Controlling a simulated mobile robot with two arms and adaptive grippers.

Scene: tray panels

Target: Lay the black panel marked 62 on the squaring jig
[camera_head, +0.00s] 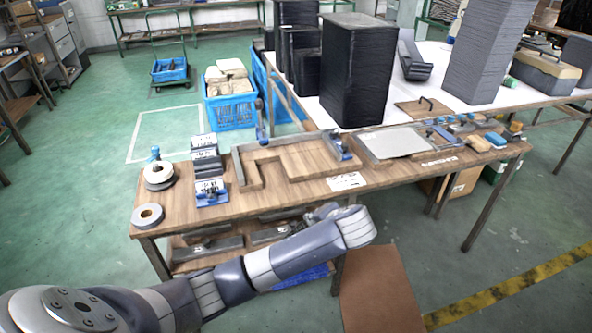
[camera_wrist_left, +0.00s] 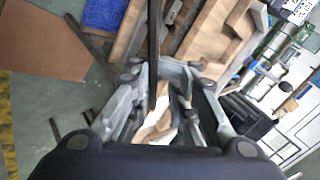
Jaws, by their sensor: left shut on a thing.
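My left gripper (camera_head: 324,211) is at the front edge of the wooden bench, below the jig. In the left wrist view its fingers (camera_wrist_left: 155,100) are shut on a thin dark panel (camera_wrist_left: 153,45), seen edge-on. No number shows on it, and I cannot make it out in the head view. The squaring jig (camera_head: 247,180) is a wooden frame with raised walls and blue clamps on the bench. Part of a wooden frame also shows in the left wrist view (camera_wrist_left: 205,35). My right gripper is not in view.
A rack (camera_head: 209,199) of dark, white-labelled panels stands left of the jig, beside tape rolls (camera_head: 148,216). A grey plate (camera_head: 393,143) and small tools lie to the right. Tall black stacks (camera_head: 357,70) stand on the white table behind. A brown board (camera_head: 381,290) lies in front.

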